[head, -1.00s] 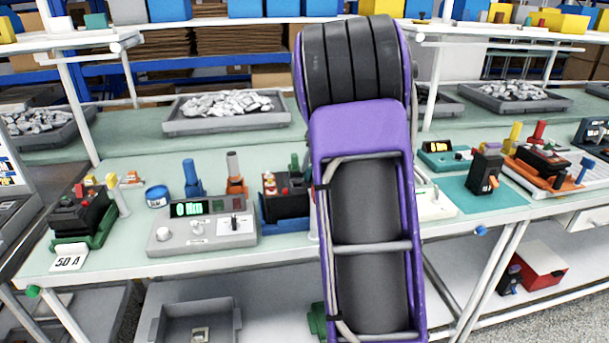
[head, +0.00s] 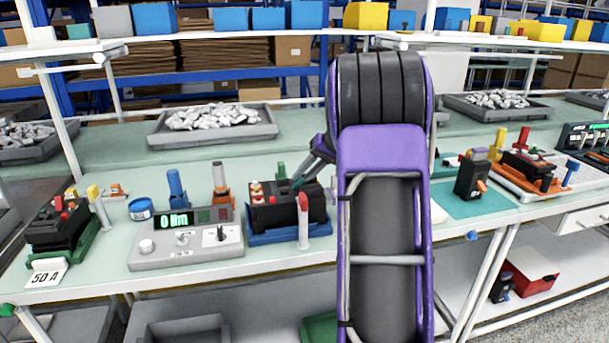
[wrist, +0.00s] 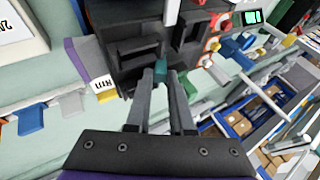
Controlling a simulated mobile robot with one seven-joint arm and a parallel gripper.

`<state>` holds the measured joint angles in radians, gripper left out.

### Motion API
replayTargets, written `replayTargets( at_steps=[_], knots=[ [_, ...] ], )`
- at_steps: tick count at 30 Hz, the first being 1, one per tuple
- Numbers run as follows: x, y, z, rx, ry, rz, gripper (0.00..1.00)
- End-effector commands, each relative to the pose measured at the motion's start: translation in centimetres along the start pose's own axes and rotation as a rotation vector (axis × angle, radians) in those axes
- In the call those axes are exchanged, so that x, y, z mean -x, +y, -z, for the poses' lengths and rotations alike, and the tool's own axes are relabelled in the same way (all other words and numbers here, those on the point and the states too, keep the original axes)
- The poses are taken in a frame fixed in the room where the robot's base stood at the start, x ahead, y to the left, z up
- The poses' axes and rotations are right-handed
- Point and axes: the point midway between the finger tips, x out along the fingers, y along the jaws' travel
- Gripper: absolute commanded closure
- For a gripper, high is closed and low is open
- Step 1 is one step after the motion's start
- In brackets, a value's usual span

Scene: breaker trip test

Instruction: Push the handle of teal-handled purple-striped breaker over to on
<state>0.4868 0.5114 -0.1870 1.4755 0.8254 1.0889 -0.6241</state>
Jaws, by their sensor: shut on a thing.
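The black breaker (head: 268,216) sits in a blue tray (head: 262,239) on the bench, left of my arm in the head view. In the wrist view its dark body (wrist: 135,50) fills the upper middle. A small teal handle (wrist: 161,65) stands between my fingertips there. My gripper (wrist: 161,80) is shut on this handle; in the head view my gripper (head: 298,181) reaches the top of the breaker from the right. A purple strip (wrist: 84,60) shows beside the breaker in the wrist view. The handle's exact position in its slot is hard to read.
A grey meter box (head: 185,240) stands left of the breaker. A red-topped post (head: 303,222) stands close in front of it. A black breaker (head: 62,225) in a green tray is at far left. A metal-filled grey tray (head: 213,122) lies behind.

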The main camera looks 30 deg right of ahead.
Motion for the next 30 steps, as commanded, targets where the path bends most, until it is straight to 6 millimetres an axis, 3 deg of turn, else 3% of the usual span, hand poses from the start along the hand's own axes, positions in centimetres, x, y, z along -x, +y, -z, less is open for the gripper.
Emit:
replayTargets(
  at_steps=[2, 3, 5, 17, 23, 30],
  knots=[
    [-0.2, 0.0, -0.2, 0.0, -0.005, 0.001, 1.0],
    [-0.2, 0.0, -0.2, 0.0, -0.005, 0.001, 0.74],
    [-0.2, 0.0, -0.1, 0.0, -0.005, 0.001, 0.66],
    [0.8, 0.0, 0.0, 0.0, -0.001, -0.001, 0.66],
    [4.8, 0.0, 0.1, 0.0, 0.002, -0.002, 0.66],
    [10.8, -0.1, 0.1, 0.0, 0.002, -0.002, 0.66]
  ],
)
